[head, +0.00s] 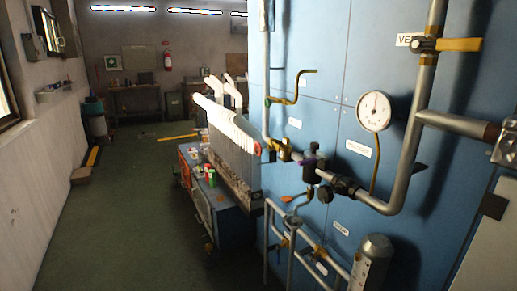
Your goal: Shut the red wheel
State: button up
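No clear whole red wheel shows in the head view. A small red round part (257,148) shows at the left edge of the blue panel, beside the tip of the white leg-shaped forms; it may be a wheel seen nearly edge-on, but I cannot tell. A small orange-red handle (287,198) sits lower on the thin pipework. Whether either is open or shut cannot be told. My gripper is not in view.
A blue panel (335,60) with pipes, a round gauge (374,111) and a yellow-handled valve (458,45) fills the right. White forms (222,117) stand above a blue cabinet (228,215). Green floor (120,225) is open at left. A cardboard piece (81,175) lies by the wall.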

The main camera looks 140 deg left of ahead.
aim_at(257, 149)
jog(key=u, duration=4.25)
jog(key=i, duration=0.45)
